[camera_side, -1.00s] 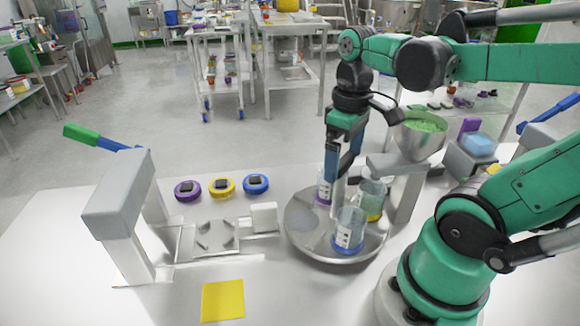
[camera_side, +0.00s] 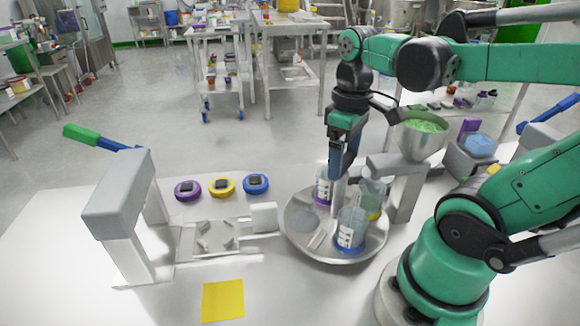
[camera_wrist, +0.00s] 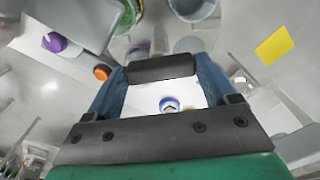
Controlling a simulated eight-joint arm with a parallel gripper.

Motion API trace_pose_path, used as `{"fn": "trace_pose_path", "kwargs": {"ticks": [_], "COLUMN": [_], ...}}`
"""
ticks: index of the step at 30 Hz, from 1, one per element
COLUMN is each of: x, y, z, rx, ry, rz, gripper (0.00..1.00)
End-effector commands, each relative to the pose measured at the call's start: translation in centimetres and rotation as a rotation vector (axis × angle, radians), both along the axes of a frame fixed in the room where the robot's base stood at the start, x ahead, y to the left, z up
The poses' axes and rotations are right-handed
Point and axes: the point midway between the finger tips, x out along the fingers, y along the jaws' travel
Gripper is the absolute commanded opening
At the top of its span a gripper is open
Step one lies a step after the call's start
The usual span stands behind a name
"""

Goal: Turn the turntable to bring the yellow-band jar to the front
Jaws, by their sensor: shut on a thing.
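The round grey turntable (camera_side: 312,246) stands on the white bench in the side view and carries jars. The yellow-band jar (camera_side: 374,200) is at its right, toward the back, beside the grey stand and partly hidden by the blue-band jar. The blue-band jar (camera_side: 351,232) is at the front right. The purple-band jar (camera_side: 322,188) is at the back left. My gripper (camera_side: 338,192) points down over the turntable's middle, between the jars, shut on the turntable's central post. In the wrist view a dark bar (camera_wrist: 162,68) lies between the blue fingers.
Purple (camera_side: 188,190), yellow (camera_side: 222,187) and blue (camera_side: 256,184) pucks lie left of the turntable. A grey press frame (camera_side: 118,195) stands at the left. A yellow square (camera_side: 223,300) lies at the front. A hopper of green material (camera_side: 423,135) stands behind, right.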

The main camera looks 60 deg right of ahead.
Motion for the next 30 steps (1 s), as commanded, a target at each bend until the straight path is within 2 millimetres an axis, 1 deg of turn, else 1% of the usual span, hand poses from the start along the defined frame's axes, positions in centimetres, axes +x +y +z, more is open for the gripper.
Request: {"fn": "trace_pose_path", "kwargs": {"ticks": [8, 30], "x": [-0.01, -0.01], "y": [-0.01, -0.01], "z": [0.03, 0.04], "rx": [0.000, 0.000], "ry": [0.001, 0.002], "rz": [0.111, 0.482], "gripper": [0.00, 0.00]}}
